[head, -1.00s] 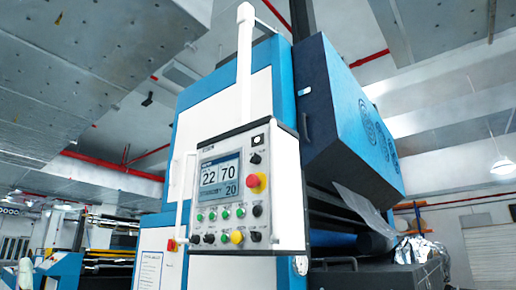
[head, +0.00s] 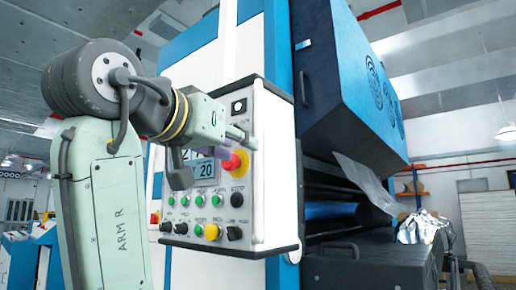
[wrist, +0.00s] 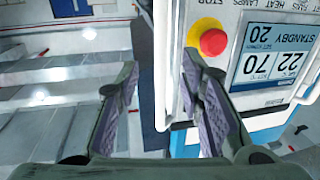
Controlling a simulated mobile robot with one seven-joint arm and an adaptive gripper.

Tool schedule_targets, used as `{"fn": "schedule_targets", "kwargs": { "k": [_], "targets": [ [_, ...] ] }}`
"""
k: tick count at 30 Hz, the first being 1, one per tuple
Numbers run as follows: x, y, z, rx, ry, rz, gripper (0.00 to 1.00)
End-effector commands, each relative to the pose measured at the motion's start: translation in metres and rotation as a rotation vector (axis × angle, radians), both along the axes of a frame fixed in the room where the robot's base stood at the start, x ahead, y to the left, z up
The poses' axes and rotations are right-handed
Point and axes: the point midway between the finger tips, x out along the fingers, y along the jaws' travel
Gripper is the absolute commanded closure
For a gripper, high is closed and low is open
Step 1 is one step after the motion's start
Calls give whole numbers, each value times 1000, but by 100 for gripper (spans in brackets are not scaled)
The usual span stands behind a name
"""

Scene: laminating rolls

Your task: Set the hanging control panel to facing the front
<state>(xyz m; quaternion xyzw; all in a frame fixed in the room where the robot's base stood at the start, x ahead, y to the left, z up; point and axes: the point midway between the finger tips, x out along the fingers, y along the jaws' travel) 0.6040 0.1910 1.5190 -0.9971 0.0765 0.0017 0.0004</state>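The hanging control panel (head: 258,205) is a white box with a screen, knobs, coloured buttons and a red stop button (head: 237,163). It hangs from a white post (head: 228,55). Its button face is turned toward the left front, and its right side also shows. My gripper (head: 210,153) is in front of the upper part of the button face and hides part of the screen. In the wrist view the panel appears upside down, with the screen (wrist: 274,55) at right. My gripper is open there, and a white upright bar (wrist: 162,60) shows between the fingers, apart from them.
The blue and white laminating machine (head: 345,85) stands behind the panel. Its rollers and a dark bed (head: 370,270) are at right, with crumpled foil (head: 418,228) on it. The machine's left side is mostly hidden by my arm.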

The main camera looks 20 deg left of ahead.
Motion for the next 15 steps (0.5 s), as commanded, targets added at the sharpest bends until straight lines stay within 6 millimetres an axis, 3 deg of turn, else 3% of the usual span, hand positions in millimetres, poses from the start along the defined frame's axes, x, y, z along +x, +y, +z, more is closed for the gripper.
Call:
{"fn": "schedule_targets", "kwargs": {
  "k": [9, 15],
  "targets": [
    [61, -9, 2, -3, 0, 0, 65],
    [84, -12, 2, -2, -3, 1, 65]
  ]
}}
